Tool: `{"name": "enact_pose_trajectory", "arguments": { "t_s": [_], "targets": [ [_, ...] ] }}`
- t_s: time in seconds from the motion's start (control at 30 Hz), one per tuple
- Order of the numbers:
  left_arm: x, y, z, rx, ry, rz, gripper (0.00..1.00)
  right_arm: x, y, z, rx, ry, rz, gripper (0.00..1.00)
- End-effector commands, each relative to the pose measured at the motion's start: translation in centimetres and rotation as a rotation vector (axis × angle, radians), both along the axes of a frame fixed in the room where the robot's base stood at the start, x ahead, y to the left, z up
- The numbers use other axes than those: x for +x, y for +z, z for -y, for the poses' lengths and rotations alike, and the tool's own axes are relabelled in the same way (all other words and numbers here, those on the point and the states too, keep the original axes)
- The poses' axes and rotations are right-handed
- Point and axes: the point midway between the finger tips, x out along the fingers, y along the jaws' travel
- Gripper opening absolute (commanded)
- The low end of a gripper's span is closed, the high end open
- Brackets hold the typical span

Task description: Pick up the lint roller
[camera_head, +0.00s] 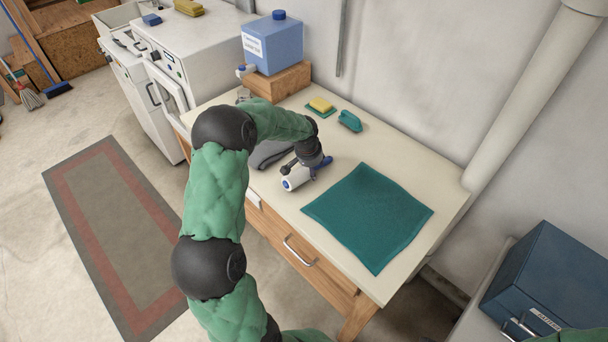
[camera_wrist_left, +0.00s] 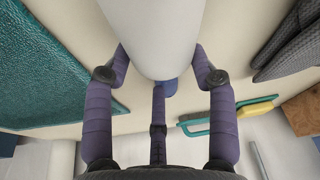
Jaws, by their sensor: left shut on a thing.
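The lint roller (camera_head: 295,180) has a white roll with a blue end and is at the worktop's front edge, left of the teal cloth. My left gripper (camera_head: 307,168) reaches down over it and is shut on it. In the left wrist view, the white roll (camera_wrist_left: 165,35) fills the top middle, between the purple fingers of my left gripper (camera_wrist_left: 160,65), with a bit of blue below it. I cannot tell whether the roller touches the worktop. My right gripper is out of view.
The teal cloth (camera_head: 368,215) lies flat on the worktop (camera_head: 340,158). Dark grey fabric (camera_head: 268,153) lies left of the roller. A yellow sponge (camera_head: 320,104), a teal brush (camera_head: 350,121) and a blue jug (camera_head: 272,44) on a wooden block (camera_head: 284,80) are behind.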

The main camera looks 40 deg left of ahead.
Motion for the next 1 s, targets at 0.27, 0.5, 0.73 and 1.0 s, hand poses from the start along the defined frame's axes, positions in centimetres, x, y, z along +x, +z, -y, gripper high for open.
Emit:
{"name": "enact_pose_trajectory", "arguments": {
  "t_s": [0.27, 0.5, 0.73, 1.0],
  "targets": [
    [-0.1, 0.2, 0.1, -0.002, 0.000, -0.003, 0.21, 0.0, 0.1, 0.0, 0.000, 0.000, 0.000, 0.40],
    [0.0, 2.7, 0.0, 0.001, 0.000, 0.002, 0.21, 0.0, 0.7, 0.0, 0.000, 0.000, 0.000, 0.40],
    [-2.3, 6.9, 1.9, 0.002, -0.002, 0.004, 0.21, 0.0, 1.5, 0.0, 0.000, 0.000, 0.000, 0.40],
    [-6.6, 10.7, 5.4, 0.000, -0.003, 0.002, 0.21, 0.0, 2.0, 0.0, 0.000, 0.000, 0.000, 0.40]
  ]
}}
